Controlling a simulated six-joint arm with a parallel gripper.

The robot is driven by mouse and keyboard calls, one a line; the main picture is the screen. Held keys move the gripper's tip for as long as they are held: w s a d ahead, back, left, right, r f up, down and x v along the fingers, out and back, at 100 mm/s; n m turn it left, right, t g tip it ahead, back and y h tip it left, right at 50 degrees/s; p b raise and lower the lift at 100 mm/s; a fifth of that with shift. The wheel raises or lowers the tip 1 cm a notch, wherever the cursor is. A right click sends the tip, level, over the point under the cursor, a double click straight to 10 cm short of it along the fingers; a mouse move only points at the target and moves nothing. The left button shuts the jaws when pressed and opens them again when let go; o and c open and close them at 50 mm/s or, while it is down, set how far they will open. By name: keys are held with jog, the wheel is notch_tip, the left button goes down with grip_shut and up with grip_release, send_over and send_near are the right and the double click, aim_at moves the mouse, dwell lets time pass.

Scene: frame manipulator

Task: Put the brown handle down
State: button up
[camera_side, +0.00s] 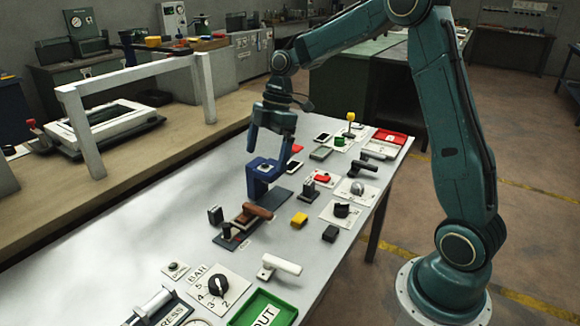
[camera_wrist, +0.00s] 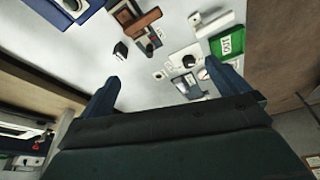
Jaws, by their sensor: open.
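The brown handle (camera_side: 258,211) is a short brown bar on a dark base plate (camera_side: 226,241) on the grey table. It appears to lie low and near level; its exact angle is hard to tell. In the wrist view the brown handle (camera_wrist: 147,19) shows at the top, left of centre. My gripper (camera_side: 268,152) points down, open and empty, above and behind the handle, over a blue block-like fixture (camera_side: 257,183). The gripper's spread blue fingers also show in the wrist view (camera_wrist: 165,88), apart from the handle.
A white handle (camera_side: 281,264), a black dial (camera_side: 217,286) and a green OUT tray (camera_side: 264,309) lie nearer the front. The table's left part is clear.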

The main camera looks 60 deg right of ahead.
jog(key=s+a+r+m+t+h, duration=0.1)
jog(key=s+a+r+m, duration=0.25)
jog(key=s+r, duration=0.25)
jog(key=s+a+r+m+t+h, duration=0.1)
jog(key=s+m, duration=0.4)
jog(key=s, duration=0.5)
jog(key=s+a+r+m+t+h, duration=0.1)
jog(key=s+a+r+m+t, duration=0.1)
jog(key=s+m, duration=0.4)
jog(key=s, duration=0.4)
jog(key=shift+s+t, duration=0.35)
jog(key=shift+t, duration=0.05)
